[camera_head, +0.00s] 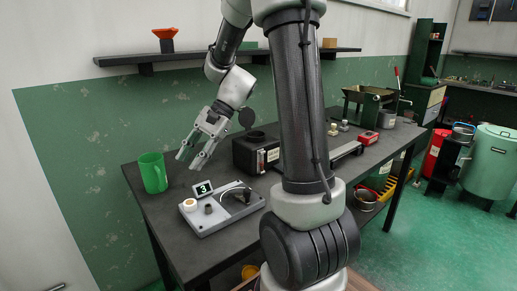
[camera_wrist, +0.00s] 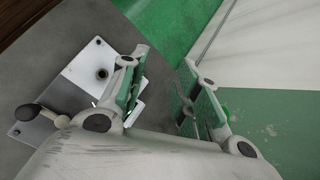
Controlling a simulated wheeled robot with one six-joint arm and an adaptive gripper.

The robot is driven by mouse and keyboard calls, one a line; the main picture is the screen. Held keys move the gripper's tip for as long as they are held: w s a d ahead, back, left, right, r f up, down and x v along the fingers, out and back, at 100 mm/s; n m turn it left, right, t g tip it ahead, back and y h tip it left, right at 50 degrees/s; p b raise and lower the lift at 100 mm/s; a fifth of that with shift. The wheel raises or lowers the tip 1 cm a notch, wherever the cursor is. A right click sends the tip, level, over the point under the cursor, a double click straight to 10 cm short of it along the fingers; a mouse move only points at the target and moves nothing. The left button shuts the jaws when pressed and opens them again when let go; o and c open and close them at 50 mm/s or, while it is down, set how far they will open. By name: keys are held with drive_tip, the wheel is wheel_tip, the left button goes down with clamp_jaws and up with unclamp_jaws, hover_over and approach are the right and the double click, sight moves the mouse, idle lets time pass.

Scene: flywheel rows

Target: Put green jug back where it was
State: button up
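The green jug (camera_head: 153,173) stands upright on the left end of the dark workbench (camera_head: 190,254). My gripper (camera_head: 189,160) is open and empty, tilted down above the bench to the right of the jug and apart from it. In the wrist view my gripper (camera_wrist: 163,82) has its two green-padded fingers spread, with nothing between them. I cannot make out the jug for certain in the wrist view; a small bright green patch shows behind the right finger.
A grey device with a display reading 3 (camera_head: 203,189) lies at the bench's front, right of the jug. A black box (camera_head: 256,152) stands behind it. A wall shelf (camera_head: 185,57) holds an orange funnel-like piece (camera_head: 166,40). A red box (camera_head: 369,138) sits farther right.

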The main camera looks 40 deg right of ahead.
drive_tip(key=s+d+r+n+t+h, duration=0.1)
drive_tip(key=s+d+r+n+h, duration=0.1)
drive_tip(key=s, duration=0.4)
drive_tip(key=s+d+r+n+t+h, duration=0.1)
drive_tip(key=s+d+r+n+h, duration=0.1)
drive_tip(key=s+n, duration=0.4)
drive_tip(key=s+d+r+n+t+h, duration=0.2)
drive_tip(key=s+d+r+n+h, duration=0.1)
drive_tip(key=s, duration=0.4)
drive_tip(key=shift+d+n+h, duration=0.4)
drive_tip(key=shift+d+h, duration=0.3)
drive_tip(key=shift+d, duration=0.2)
